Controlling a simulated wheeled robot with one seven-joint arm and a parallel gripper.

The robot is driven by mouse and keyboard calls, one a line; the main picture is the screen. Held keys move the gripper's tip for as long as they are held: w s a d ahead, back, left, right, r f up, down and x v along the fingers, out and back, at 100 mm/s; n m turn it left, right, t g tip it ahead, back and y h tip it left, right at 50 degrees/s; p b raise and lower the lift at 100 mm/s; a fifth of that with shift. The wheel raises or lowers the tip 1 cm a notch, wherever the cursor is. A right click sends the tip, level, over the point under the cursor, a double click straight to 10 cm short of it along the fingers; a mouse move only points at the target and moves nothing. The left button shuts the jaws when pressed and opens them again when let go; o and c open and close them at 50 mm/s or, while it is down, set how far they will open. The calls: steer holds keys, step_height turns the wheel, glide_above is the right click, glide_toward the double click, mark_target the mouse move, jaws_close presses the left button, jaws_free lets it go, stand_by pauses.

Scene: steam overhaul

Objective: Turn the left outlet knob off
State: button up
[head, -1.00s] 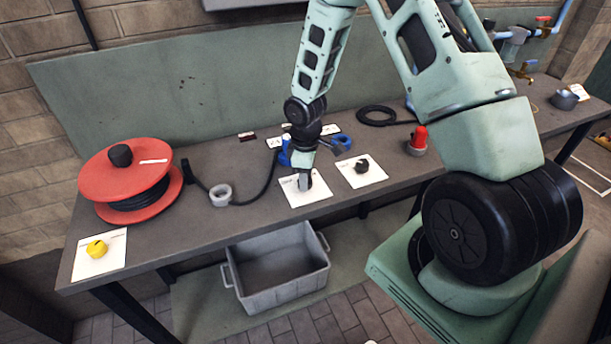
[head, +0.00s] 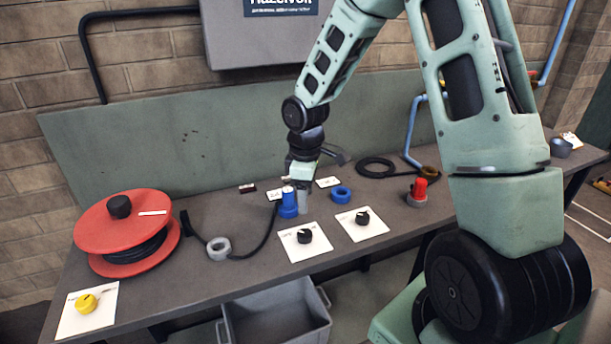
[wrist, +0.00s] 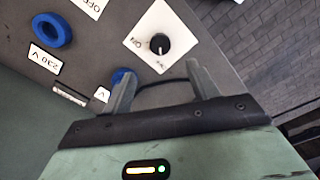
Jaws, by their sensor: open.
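Two black knobs sit on white plates near the bench's front edge. The left knob (head: 304,236) also shows in the wrist view (wrist: 159,43), its white mark pointing down the picture towards small print I cannot read surely; "ON" seems to stand at its left. The right knob (head: 362,217) is on its own plate. My gripper (head: 303,207) is open and empty, behind the left knob and apart from it. In the wrist view its two fingers (wrist: 160,78) are spread below the knob's plate.
A blue connector (head: 288,204) stands close beside my gripper, and a blue ring (head: 341,194) lies to the right. A red beacon (head: 418,190), a red cable reel (head: 125,230) and a yellow knob (head: 86,303) are farther off. A grey crate (head: 275,322) is below the bench.

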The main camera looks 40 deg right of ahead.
step_height(320, 180, up, 6)
steer(key=shift+f, duration=0.1)
stand_by(0.6)
